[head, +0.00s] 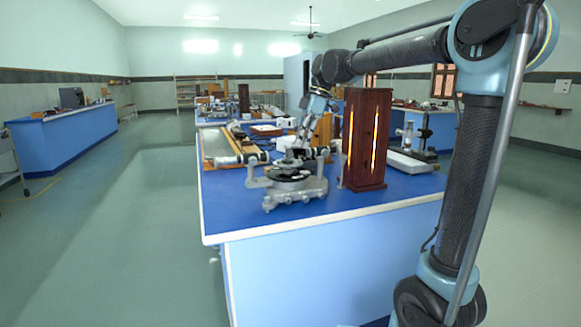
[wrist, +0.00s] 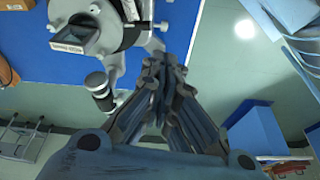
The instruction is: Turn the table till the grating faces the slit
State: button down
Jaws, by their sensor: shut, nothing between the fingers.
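A grey metal spectrometer (head: 297,190) stands near the front edge of the blue bench, with a dark round table at its middle. In the wrist view its grey body (wrist: 118,32) fills the upper left, and a dark-ended tube (wrist: 98,88) points towards the lower left. A small dark rectangular piece (wrist: 70,40) with a pale labelled edge sits at the left of the body; I cannot tell whether it is the grating. My gripper (wrist: 165,62) is shut and empty, its tips just right of the spectrometer. Which way the grating and slit face is unclear.
A tall wooden lamp box (head: 379,140) with glowing slots stands right of the spectrometer. A long wood-edged apparatus (head: 222,147) lies behind to the left. A stand (head: 424,135) is at the far right. The bench's front left corner (head: 225,225) is clear.

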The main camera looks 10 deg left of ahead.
aim_at(292, 166)
jog(key=a+r+n, duration=0.1)
jog(key=a+n, duration=0.1)
jog(key=a, duration=0.3)
notch_tip(292, 166, down, 10)
jog(key=w, duration=0.1)
jog(key=shift+d, duration=0.15)
dwell(0.3)
jog(key=shift+f, duration=0.1)
jog(key=shift+w+d+f, duration=0.1)
jog(key=shift+w+d, duration=0.3)
jog(key=shift+d, duration=0.3)
